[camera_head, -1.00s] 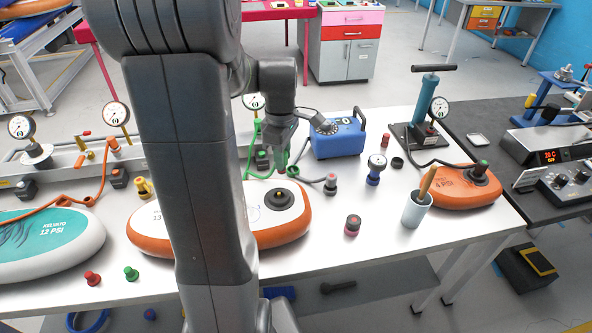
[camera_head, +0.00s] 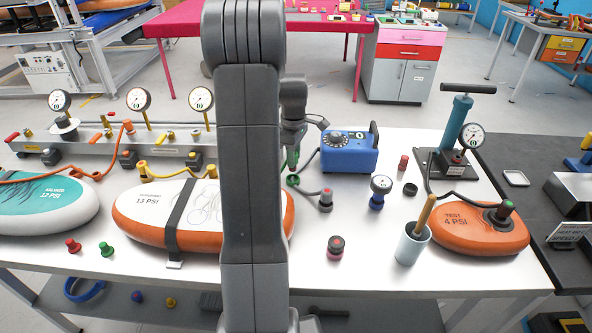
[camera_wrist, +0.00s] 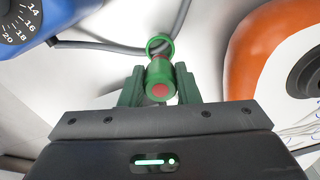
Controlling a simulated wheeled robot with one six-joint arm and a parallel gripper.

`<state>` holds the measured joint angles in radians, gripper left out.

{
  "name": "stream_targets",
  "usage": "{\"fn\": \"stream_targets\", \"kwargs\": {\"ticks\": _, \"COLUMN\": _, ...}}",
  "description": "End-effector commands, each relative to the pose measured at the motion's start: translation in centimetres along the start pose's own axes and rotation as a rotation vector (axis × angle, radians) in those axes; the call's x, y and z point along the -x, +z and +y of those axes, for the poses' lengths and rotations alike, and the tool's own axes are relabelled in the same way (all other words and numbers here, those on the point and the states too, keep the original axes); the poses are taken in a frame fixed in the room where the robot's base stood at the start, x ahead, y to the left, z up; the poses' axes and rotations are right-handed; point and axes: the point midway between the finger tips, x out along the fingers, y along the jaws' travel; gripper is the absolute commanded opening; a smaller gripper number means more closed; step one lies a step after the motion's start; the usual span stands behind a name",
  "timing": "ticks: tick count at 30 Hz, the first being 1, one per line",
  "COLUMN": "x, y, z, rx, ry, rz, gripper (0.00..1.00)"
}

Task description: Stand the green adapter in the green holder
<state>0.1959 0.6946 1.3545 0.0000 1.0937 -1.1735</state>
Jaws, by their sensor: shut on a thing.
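My gripper (camera_wrist: 158,88) has green fingers and is shut on the green adapter (camera_wrist: 160,70), a short green cylinder with a reddish end, in the wrist view. In the head view my gripper (camera_head: 292,157) hangs over the table just left of the blue pump, partly behind my arm. A green ring (camera_wrist: 160,39), which looks like the green holder, lies just beyond the adapter in the wrist view. It also shows on the table below my gripper in the head view (camera_head: 293,181). Whether adapter and ring touch, I cannot tell.
A blue pump (camera_head: 349,152) stands right of my gripper, with a grey hose close by. An orange-edged board (camera_head: 150,212) lies left, partly behind my arm. A dark-capped fitting (camera_head: 335,248), grey cup (camera_head: 411,245) and small orange board (camera_head: 470,235) stand right.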

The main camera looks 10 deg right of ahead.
Motion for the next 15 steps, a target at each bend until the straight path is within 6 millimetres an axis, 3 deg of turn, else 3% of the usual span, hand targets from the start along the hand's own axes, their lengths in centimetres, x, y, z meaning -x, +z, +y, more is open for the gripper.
{"fn": "stream_targets", "kwargs": {"ticks": 12, "x": -4.5, "y": 0.1, "z": 0.0, "rx": -0.001, "ry": -0.001, "rz": -0.001, "gripper": 0.09}}
{"fn": "stream_targets", "kwargs": {"ticks": 15, "x": -4.7, "y": 0.0, "z": 0.0, "rx": -0.001, "ry": 0.001, "rz": 0.000, "gripper": 0.09}}
